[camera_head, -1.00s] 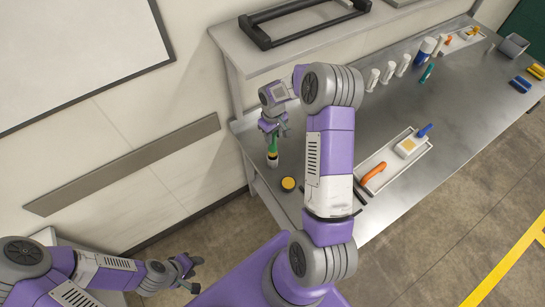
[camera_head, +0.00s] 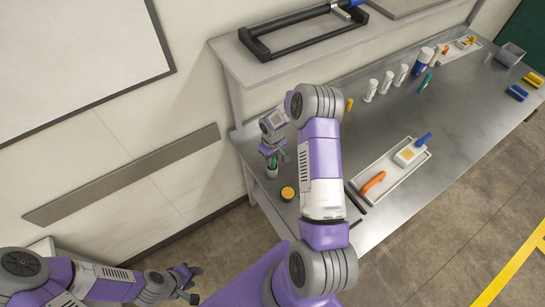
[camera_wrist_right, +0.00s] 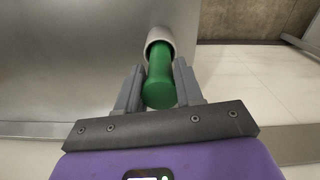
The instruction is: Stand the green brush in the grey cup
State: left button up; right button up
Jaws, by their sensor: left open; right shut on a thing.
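The green brush (camera_head: 272,162) is upright at the left end of the bench, with its lower end inside the grey cup (camera_head: 272,173). In the right wrist view the green handle (camera_wrist_right: 159,85) runs down into the cup's round opening (camera_wrist_right: 161,34). My right gripper (camera_head: 272,152) is shut on the handle, above the cup; its fingers (camera_wrist_right: 158,80) are on both sides of it. The brush's lower end is hidden in the cup. My left gripper (camera_head: 190,284) is open and empty, low at the left, away from the bench.
A round yellow-topped item (camera_head: 288,193) stands close to the cup. A white tray (camera_head: 397,178) with an orange-handled tool lies to the right. White bottles (camera_head: 387,82) stand along the back. A raised shelf (camera_head: 330,50) runs behind.

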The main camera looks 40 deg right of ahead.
jog(key=o, duration=0.7)
jog(key=shift+f, duration=0.2)
jog(key=o, duration=0.4)
jog(key=shift+r, duration=0.1)
